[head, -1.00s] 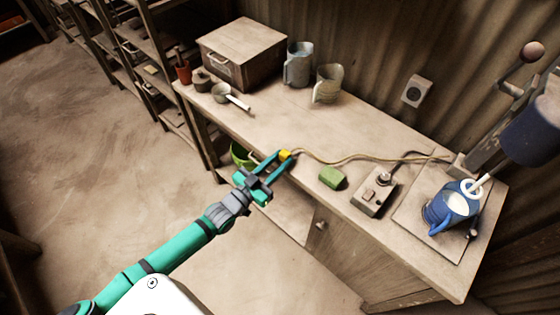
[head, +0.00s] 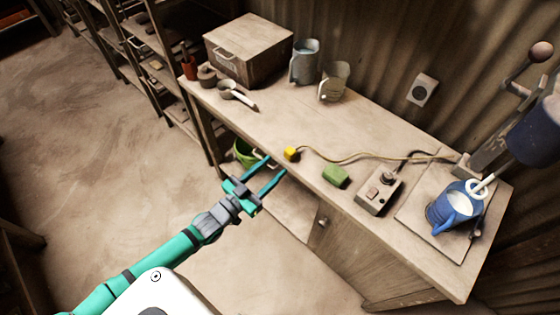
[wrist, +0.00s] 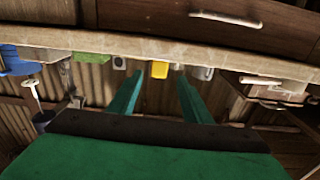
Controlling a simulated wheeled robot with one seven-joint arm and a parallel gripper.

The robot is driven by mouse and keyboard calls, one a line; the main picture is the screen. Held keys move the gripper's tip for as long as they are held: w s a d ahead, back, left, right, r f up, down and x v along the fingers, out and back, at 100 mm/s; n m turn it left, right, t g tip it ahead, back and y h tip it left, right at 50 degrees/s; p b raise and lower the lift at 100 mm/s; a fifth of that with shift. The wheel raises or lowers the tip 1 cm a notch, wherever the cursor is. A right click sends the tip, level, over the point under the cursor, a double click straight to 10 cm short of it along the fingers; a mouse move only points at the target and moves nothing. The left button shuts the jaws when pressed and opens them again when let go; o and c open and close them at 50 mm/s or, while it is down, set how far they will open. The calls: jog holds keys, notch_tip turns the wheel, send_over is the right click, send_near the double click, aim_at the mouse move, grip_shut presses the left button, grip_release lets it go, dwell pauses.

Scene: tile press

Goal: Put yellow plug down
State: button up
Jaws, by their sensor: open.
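The yellow plug (head: 291,153) lies on the workbench (head: 330,115) near its front edge, with its cord running right across the top. It also shows in the wrist view (wrist: 159,69), beyond and between my fingers. My gripper (head: 277,166) is open and empty, just in front of the bench edge and apart from the plug. In the wrist view my two green fingers (wrist: 160,78) stand spread with nothing between them at the tips.
A green block (head: 335,176) and a control box (head: 378,191) sit right of the plug. A blue jug (head: 452,208) stands under the press at the right. Mugs and a wooden chest (head: 248,52) stand at the back left. A green bucket (head: 244,152) is under the bench.

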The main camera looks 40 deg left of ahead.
jog(key=s+d+f+g, duration=0.1)
jog(key=s+d+f, duration=0.2)
jog(key=s+d, duration=0.4)
jog(key=s+d+f+g, duration=0.1)
jog(key=s+d+f, duration=0.2)
jog(key=s+d, duration=0.4)
jog(key=s, duration=0.5)
jog(key=shift+s+d, duration=0.15)
jog(key=shift+d, duration=0.1)
jog(key=shift+g+y, duration=0.4)
jog(key=s+d, duration=0.1)
jog(key=d, duration=0.1)
jog(key=s+d, duration=0.1)
jog(key=d, duration=0.2)
jog(key=s+d+r, duration=0.1)
jog(key=d, duration=0.2)
jog(key=shift+s+d, duration=0.1)
jog(key=shift+d, duration=0.05)
jog(key=c, duration=0.3)
jog(key=shift+n+y, duration=0.4)
jog(key=shift+n, duration=0.2)
jog(key=d+r, duration=0.1)
jog(key=d, duration=0.2)
jog(key=d+r, duration=0.2)
jog(key=d, duration=0.1)
jog(key=d+r, duration=0.1)
jog(key=d, duration=0.2)
jog(key=shift+s+d+r, duration=0.35)
jog(key=shift+r, duration=0.05)
jog(key=shift+c, duration=0.3)
